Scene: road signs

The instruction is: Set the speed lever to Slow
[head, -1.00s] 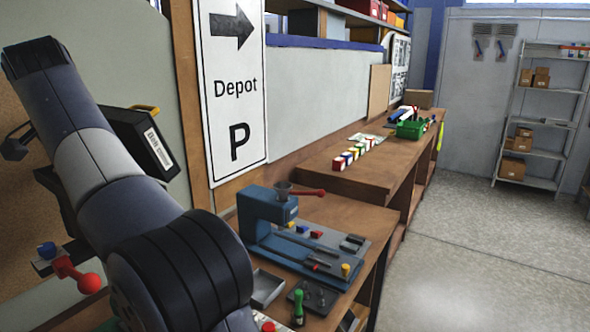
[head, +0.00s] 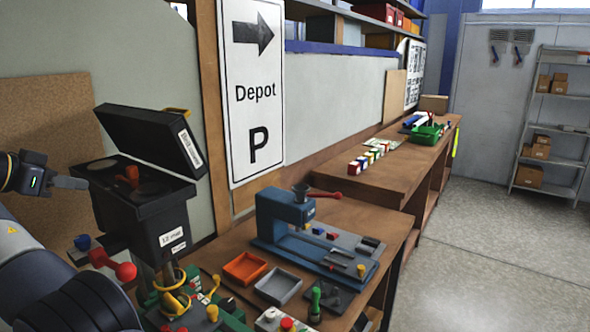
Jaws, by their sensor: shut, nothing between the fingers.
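A black machine (head: 150,222) stands at the left with its lid (head: 150,138) tipped open. Inside its top are two dark round discs with an orange-red lever-like piece (head: 130,176) between them. No "Slow" marking is readable, so I cannot tell for sure which piece is the speed lever. My gripper (head: 84,183) is at the left edge, shut and empty, pointing right. It is beside the open top's left side; whether it touches the housing is unclear.
A blue press (head: 285,222) with a red-tipped handle stands on the bench to the right. Orange (head: 246,267) and grey (head: 279,285) trays lie in front of it. A green device with yellow knobs (head: 212,313) is below the black machine. Open floor lies at right.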

